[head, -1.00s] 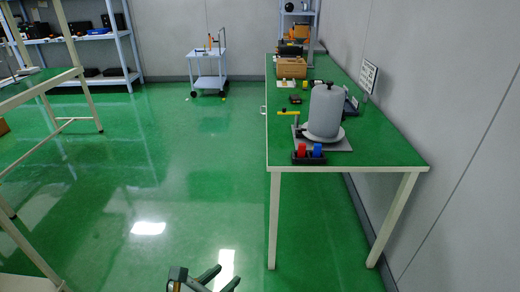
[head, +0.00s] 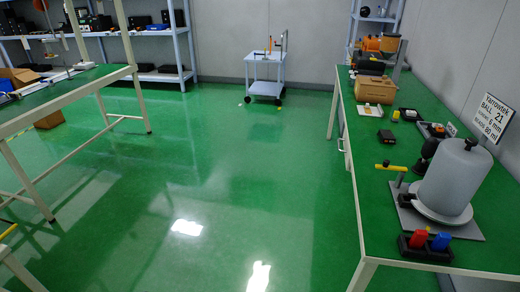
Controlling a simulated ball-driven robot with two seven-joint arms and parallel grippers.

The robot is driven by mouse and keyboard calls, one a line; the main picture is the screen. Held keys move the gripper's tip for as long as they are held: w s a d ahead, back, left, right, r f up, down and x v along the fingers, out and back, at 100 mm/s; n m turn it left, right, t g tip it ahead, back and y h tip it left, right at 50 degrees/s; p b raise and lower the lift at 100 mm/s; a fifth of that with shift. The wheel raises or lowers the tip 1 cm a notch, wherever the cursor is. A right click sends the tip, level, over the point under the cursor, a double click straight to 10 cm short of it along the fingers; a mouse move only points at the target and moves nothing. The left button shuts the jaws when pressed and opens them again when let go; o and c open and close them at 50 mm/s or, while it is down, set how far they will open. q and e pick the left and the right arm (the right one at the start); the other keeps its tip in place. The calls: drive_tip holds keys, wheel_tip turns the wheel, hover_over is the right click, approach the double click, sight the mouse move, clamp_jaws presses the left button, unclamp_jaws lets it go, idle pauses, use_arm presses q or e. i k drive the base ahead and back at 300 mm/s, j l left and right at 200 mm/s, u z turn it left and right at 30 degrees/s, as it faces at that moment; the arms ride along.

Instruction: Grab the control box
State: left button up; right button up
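I cannot tell for sure which thing is the control box. A small black box with a red and a blue knob or cap (head: 425,247) sits at the near end of the right green table (head: 380,215), in front of a grey cylinder (head: 447,178) on a metal plate. A smaller dark box with a reddish mark (head: 386,136) lies farther back on the same table. Another dark device with a light top (head: 434,131) stands near the wall. Neither of my grippers is in view.
A wooden box (head: 374,89) and several dark items stand farther back on the right table. A white trolley (head: 265,75) stands at the back wall. Shelves (head: 180,45) and another green table (head: 70,85) are on the left.

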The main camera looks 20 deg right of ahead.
sight(386, 136)
drive_tip(key=i+z, duration=0.1)
drive_tip(key=i, duration=0.5)
drive_tip(key=i+j+z, duration=0.1)
drive_tip(key=i, duration=0.45)
drive_tip(key=i+l+z, duration=0.15)
drive_tip(key=i+z, duration=0.85)
drive_tip(key=i+j+z, duration=0.25)
drive_tip(key=i+z, duration=0.25)
drive_tip(key=i+l+z, duration=0.15)
drive_tip(key=z, duration=0.3)
drive_tip(key=i+z, duration=0.6)
drive_tip(key=z, duration=0.25)
